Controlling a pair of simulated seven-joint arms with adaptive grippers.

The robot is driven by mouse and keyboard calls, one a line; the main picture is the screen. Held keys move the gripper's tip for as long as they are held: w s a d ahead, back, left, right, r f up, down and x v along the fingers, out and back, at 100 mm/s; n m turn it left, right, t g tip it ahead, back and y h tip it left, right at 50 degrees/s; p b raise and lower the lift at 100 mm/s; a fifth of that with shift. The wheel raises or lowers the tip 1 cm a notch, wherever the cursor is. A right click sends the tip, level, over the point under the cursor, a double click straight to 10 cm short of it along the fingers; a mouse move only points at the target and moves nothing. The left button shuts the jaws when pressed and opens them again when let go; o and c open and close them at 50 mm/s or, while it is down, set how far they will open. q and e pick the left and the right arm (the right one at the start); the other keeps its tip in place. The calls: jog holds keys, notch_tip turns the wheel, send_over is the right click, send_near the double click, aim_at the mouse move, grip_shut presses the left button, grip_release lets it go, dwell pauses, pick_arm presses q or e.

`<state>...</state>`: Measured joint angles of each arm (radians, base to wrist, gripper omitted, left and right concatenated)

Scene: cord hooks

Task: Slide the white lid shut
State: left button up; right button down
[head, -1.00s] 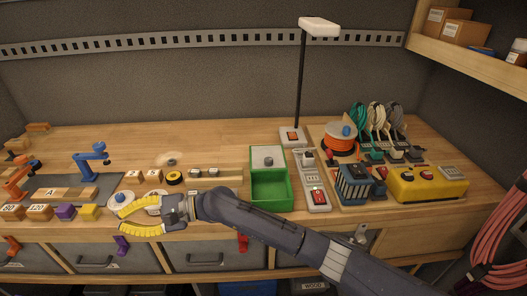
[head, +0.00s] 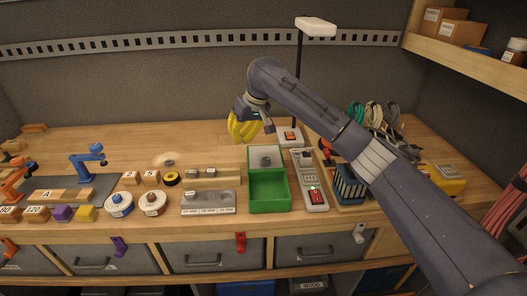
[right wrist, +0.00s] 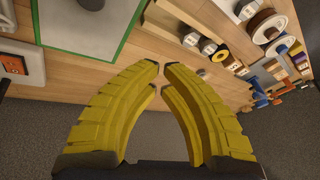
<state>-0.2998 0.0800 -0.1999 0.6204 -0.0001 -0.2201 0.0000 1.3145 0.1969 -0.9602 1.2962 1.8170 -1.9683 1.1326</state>
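The green box (head: 270,206) stands in the middle of the bench with its front part open. The pale lid (head: 257,153), with a grey knob (head: 266,161), covers its back part. In the right wrist view the lid (right wrist: 75,35) shows at upper left with the green rim around it. My right gripper (head: 243,140) is above the bench, just left of the lid's back end and apart from it. Its yellow fingertips (right wrist: 158,68) are nearly together with nothing between them. My left gripper is not in view.
A grey tray (head: 209,208) and wooden rack lie left of the box. A switch strip (head: 313,193) stands close on its right, and the lamp base (head: 291,137) is at its back right. The bench behind and left of the box is mostly clear.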

jog(key=r+t+h, duration=0.1)
jog(key=r+h, duration=0.1)
send_over(258, 157)
jog(key=x, duration=1)
jog(key=shift+s+d+f, duration=0.1)
jog(key=shift+d+f, duration=0.1)
jog(key=shift+f, duration=0.05)
jog(key=shift+s+d, duration=0.3)
jog(key=shift+s, duration=0.3)
jog(key=shift+s+d, duration=0.3)
jog(key=shift+s, duration=0.3)
jog(key=shift+s+d, duration=0.3)
jog(key=shift+s, duration=0.3)
